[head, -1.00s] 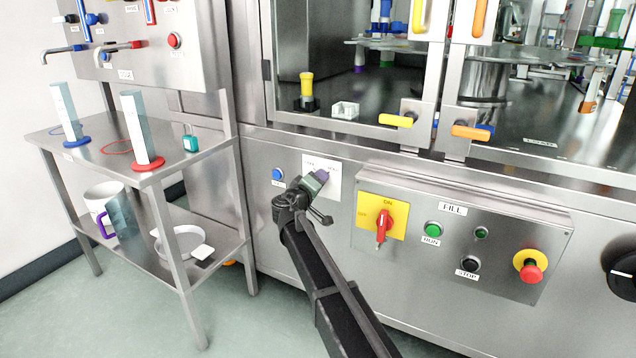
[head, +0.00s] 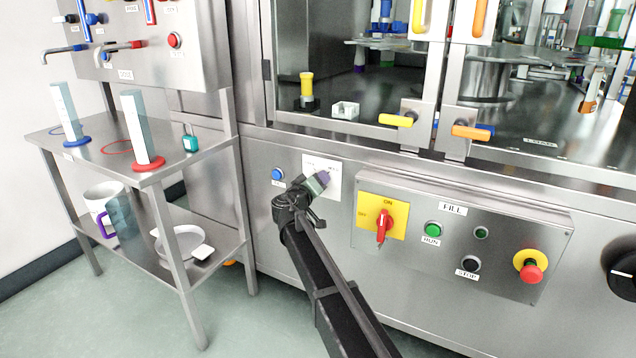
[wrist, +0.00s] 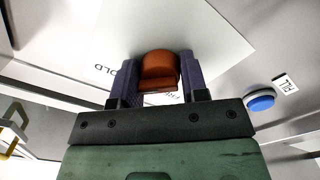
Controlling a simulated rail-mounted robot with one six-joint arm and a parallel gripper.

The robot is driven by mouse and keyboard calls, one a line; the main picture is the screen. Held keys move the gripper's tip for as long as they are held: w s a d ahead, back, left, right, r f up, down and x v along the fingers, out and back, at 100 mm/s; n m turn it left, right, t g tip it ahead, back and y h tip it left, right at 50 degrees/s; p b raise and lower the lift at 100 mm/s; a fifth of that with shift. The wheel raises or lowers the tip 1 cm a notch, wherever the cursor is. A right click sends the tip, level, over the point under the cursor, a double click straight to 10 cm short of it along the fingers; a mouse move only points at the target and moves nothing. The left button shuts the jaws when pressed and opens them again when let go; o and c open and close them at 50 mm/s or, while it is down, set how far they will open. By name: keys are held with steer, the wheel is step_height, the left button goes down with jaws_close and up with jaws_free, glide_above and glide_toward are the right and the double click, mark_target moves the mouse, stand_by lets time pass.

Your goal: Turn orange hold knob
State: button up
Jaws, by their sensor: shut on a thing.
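The orange hold knob (wrist: 159,66) sits between the two purple fingers of my gripper (wrist: 160,75) in the wrist view. The fingers are shut on its sides. A white label plate (wrist: 215,45) lies behind the knob, with HOLD readable on the left and a second word partly hidden by a finger. In the head view my gripper (head: 322,178) is against the lower front panel, at the white plate (head: 334,172). The knob is hidden there behind the fingers.
A blue button (head: 278,174) is just left of my gripper. The FILL control box (head: 500,235) with a red switch, buttons and a red emergency stop juts out to the right. A steel shelf cart (head: 150,178) stands on the left.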

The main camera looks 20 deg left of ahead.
steer(key=o, duration=0.9)
steer(key=s, duration=0.3)
steer(key=s+a, duration=0.1)
steer(key=s, duration=0.6)
steer(key=shift+s+a, duration=0.3)
steer(key=shift+s, duration=0.1)
